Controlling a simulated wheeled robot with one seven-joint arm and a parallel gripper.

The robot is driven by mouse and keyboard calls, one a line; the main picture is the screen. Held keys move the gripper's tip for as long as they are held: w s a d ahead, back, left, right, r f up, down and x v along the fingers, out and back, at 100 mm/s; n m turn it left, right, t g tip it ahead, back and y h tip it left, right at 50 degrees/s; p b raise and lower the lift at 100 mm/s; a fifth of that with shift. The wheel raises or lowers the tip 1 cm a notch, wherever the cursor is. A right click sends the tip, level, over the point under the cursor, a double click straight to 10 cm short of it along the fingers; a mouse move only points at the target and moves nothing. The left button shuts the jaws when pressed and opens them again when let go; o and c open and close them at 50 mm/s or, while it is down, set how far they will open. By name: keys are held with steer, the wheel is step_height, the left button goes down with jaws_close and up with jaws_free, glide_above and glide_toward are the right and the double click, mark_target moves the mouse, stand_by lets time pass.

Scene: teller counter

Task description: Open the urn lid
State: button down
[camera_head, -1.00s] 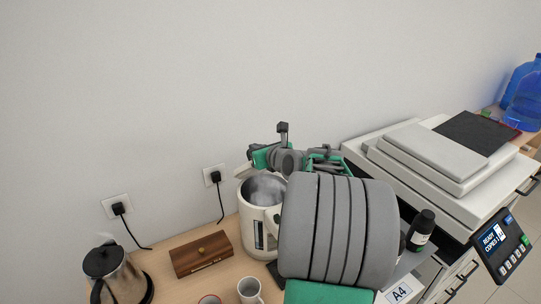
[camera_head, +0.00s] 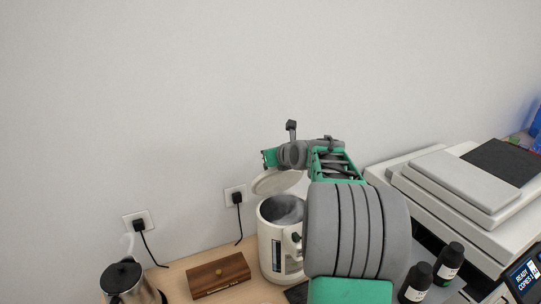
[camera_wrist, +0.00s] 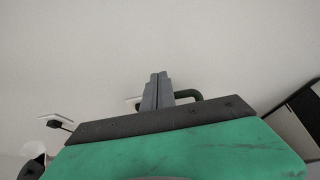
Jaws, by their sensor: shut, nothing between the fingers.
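The white urn (camera_head: 268,250) stands on the wooden counter in the head view, partly hidden on its right by my arm. Its lid (camera_head: 276,184) is raised and tilted up at the back, apart from the front rim. The dark mouth of the urn is visible and looks steamy. My gripper (camera_wrist: 155,90) is shut and empty, with a pale wall beyond it in the wrist view. In the head view, the end of my arm is above and behind the urn, close to the raised lid. I cannot tell whether it touches the lid.
Black bottles (camera_head: 448,262) and a copier (camera_head: 465,190) are to the right. A plugged socket (camera_head: 236,196) is on the wall behind. The wall above is bare.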

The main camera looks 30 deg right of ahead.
mark_target(276, 173)
steer(key=shift+f, duration=0.55)
stand_by(0.4)
steer(key=b+v, duration=0.1)
steer(key=v, duration=0.4)
steer(key=b+v, duration=0.1)
steer(key=v, duration=0.2)
steer(key=shift+w+r+b, duration=0.15)
steer(key=shift+r+b, duration=0.1)
steer(key=shift+b, duration=0.05)
steer(key=n+b, duration=0.1)
steer(key=n, duration=0.1)
steer(key=n+b, duration=0.1)
steer(key=n, duration=0.1)
steer(key=shift+d+r+g+y+b, duration=0.1)
steer(key=shift+r+g+y+b, duration=0.1)
steer(key=shift+g+y+b, duration=0.15)
steer(key=s+d+r+n+g+b, duration=0.1)
steer(key=s+r+n+g+b, duration=0.15)
steer(key=s+n+b, duration=0.75)
steer(key=w+f+n, duration=0.1)
steer(key=w+f, duration=0.1)
steer(key=w, duration=0.1)
steer(key=w+f+n+p, duration=0.1)
steer(key=w+f, duration=0.1)
steer(key=w, duration=0.2)
steer(key=w+d+f+n+p, duration=0.1)
steer(key=w+f+n, duration=0.1)
steer(key=w+f, duration=0.1)
steer(key=shift+w, duration=0.45)
